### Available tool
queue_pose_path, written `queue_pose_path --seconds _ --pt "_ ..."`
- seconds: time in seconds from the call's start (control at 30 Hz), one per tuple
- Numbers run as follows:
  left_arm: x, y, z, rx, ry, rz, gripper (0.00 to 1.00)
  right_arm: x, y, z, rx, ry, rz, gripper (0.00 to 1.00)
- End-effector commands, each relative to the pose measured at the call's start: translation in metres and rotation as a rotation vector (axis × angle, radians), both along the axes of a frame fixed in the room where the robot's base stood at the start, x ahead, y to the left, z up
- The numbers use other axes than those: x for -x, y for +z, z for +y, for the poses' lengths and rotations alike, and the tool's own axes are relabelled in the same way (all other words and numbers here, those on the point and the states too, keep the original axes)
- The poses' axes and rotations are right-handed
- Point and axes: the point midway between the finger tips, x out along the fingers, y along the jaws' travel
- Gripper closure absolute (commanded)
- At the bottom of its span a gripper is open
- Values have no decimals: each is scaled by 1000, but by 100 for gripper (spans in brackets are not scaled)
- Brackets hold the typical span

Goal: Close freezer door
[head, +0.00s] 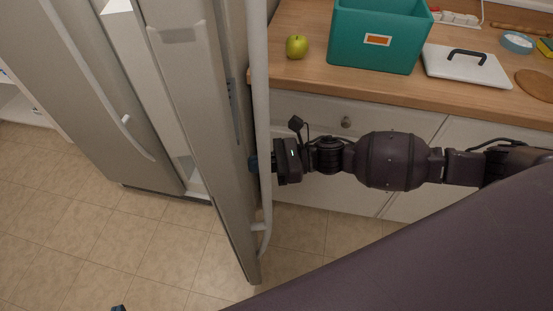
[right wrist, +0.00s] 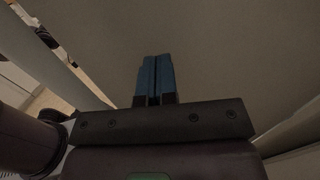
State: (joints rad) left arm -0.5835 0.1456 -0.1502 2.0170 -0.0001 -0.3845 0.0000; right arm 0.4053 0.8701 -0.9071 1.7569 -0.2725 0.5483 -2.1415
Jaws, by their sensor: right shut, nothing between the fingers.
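The freezer door (head: 200,110) is a tall grey panel standing open, with a pale strip of the interior (head: 150,90) showing to its left. Its long white vertical handle (head: 260,90) runs along its right side. My right gripper (head: 254,163) reaches in from the right at the handle, its blue fingertips at the door's outer face. In the right wrist view, the shut, empty fingers (right wrist: 155,80) point at a flat grey surface; I cannot tell whether they touch it. A small dark tip at the bottom edge of the head view may be my left gripper (head: 118,308); its jaws are hidden.
Another grey door (head: 85,90) with a curved handle stands at the left. A wooden counter (head: 300,80) at the right holds a green apple (head: 296,46), a teal box (head: 375,35) and a white lidded tray (head: 465,66). White cabinets are below; tiled floor (head: 90,240) is clear.

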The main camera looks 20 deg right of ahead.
Motion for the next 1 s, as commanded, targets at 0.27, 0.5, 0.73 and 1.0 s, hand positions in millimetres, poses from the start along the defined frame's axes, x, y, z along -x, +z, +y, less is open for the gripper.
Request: queue_pose_path --seconds 0.27,0.5,0.73,1.0 --pt "1 1 0 1 2 -1 100 -3 0 12 1 0 0 100" --pt "1 1 0 1 2 -1 100 -3 0 11 0 0 1 100" --pt "0 4 0 1 2 -5 100 -3 1 17 -3 -19 0 100" --pt "0 10 0 1 3 -11 100 -8 2 49 -7 -133 2 100"
